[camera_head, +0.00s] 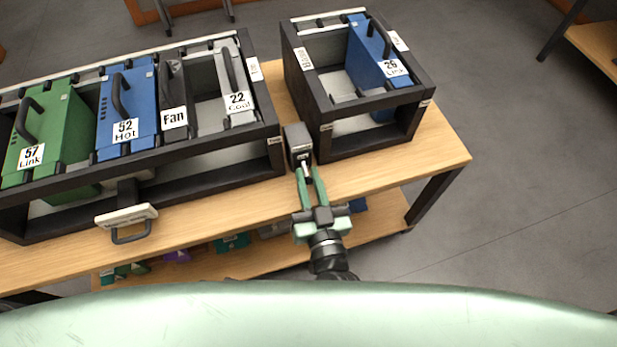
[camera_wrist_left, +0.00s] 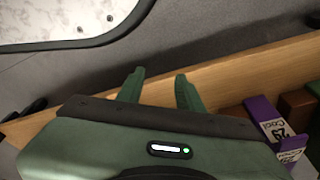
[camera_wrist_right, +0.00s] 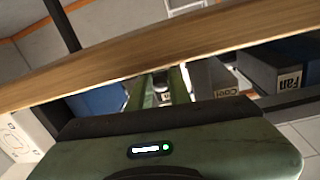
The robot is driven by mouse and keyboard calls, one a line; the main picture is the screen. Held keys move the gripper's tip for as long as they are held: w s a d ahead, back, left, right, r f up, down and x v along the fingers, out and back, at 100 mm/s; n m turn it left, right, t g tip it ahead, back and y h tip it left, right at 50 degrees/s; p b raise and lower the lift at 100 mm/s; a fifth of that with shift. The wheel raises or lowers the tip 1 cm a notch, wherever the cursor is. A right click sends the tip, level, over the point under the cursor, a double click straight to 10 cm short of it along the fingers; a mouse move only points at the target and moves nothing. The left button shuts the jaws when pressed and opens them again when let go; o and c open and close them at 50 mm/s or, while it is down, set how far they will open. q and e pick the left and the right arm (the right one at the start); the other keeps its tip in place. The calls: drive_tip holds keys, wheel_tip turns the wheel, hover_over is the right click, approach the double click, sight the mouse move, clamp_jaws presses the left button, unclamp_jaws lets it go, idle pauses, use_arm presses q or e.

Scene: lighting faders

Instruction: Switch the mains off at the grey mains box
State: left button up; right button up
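The grey mains box (camera_head: 298,146) stands at the front of the table, between the two racks. A small light lever or switch (camera_head: 304,166) sticks out of its near face. My right gripper (camera_head: 308,178) points at that face with its green fingers apart, close to the lever, one on each side. Contact cannot be made out. In the right wrist view, the box face (camera_wrist_right: 162,93) shows small between the fingers, partly hidden. My left gripper (camera_wrist_left: 160,78) is open and empty in the left wrist view, near a wooden table edge. It is out of the head view.
A long dark rack (camera_head: 210,178) with green, blue and grey modules stands left of the box. A smaller rack (camera_head: 340,147) with a blue module stands right. A white handled piece (camera_head: 127,217) juts from the long rack's front. Several items lie on the lower shelf (camera_head: 385,222).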

clamp_jaws()
drive_tip(key=shift+f+t+b, duration=0.2)
drive_tip(key=shift+t+b, duration=0.2)
drive_tip(key=shift+b, duration=0.2)
use_arm(q)
drive_tip(key=w+r, duration=0.2)
drive_tip(key=r, duration=0.1)
drive_tip(key=shift+d+r, duration=0.15)
use_arm(e)
drive_tip(key=shift+r, duration=0.1)
drive_tip(key=o, duration=0.6)
unclamp_jaws()
